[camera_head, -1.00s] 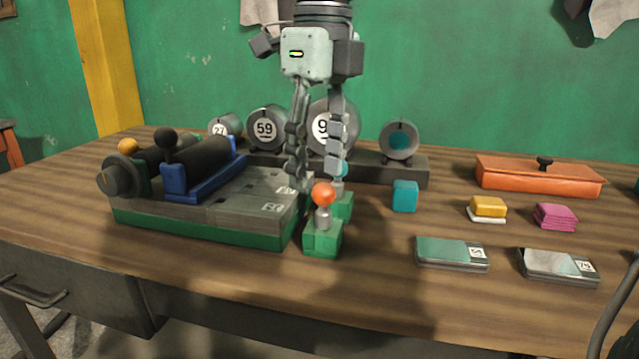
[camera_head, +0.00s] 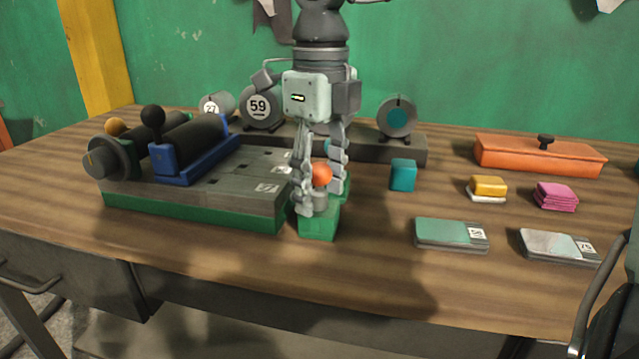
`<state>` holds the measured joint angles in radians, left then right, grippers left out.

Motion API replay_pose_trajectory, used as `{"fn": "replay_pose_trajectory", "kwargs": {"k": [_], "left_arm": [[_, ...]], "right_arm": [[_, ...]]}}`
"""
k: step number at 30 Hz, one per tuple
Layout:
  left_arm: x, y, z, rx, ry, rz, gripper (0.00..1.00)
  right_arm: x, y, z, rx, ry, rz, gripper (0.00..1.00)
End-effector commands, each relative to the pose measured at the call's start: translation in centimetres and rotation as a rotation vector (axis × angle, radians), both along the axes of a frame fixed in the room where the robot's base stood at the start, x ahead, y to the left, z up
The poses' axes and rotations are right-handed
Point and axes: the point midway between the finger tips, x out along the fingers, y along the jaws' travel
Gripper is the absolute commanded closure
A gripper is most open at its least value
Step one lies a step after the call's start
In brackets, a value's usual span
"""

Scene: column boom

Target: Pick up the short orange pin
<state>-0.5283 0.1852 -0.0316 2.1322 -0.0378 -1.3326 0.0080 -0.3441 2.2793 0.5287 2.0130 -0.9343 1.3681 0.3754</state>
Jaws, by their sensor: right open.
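The short orange pin (camera_head: 321,174) has an orange ball top on a grey stem and stands upright in a green block (camera_head: 318,225) at the right front corner of the grey fixture. My right gripper (camera_head: 321,193) points down over it, open. One finger is left of the pin and partly in front of its stem, the other is to the right and a little behind. I cannot tell whether either finger touches it. A second green block behind is mostly hidden by the fingers. My left gripper is not in view.
The grey fixture with a green base (camera_head: 195,213) carries a blue cradle with a black roller (camera_head: 195,150) on the left. Numbered cylinders (camera_head: 258,105) stand behind. A teal cube (camera_head: 403,175), an orange lidded box (camera_head: 540,155) and flat cases (camera_head: 452,235) lie right. The front table strip is clear.

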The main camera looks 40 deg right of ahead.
Motion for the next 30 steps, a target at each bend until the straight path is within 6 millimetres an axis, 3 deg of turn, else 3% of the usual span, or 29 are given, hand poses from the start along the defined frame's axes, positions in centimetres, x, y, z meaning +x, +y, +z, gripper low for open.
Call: {"fn": "replay_pose_trajectory", "kwargs": {"k": [3,15,25,30], "left_arm": [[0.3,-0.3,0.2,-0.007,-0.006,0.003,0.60],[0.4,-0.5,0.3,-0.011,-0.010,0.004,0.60],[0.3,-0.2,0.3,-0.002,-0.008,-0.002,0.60],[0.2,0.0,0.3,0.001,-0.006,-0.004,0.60]], "right_arm": [[0.0,0.0,0.0,0.000,0.000,0.000,0.51],[0.0,0.0,0.0,0.000,0.000,0.000,1.00],[0.0,0.0,0.3,0.000,-0.001,0.000,1.00],[0.1,0.0,1.7,-0.003,-0.002,0.000,1.00]]}}
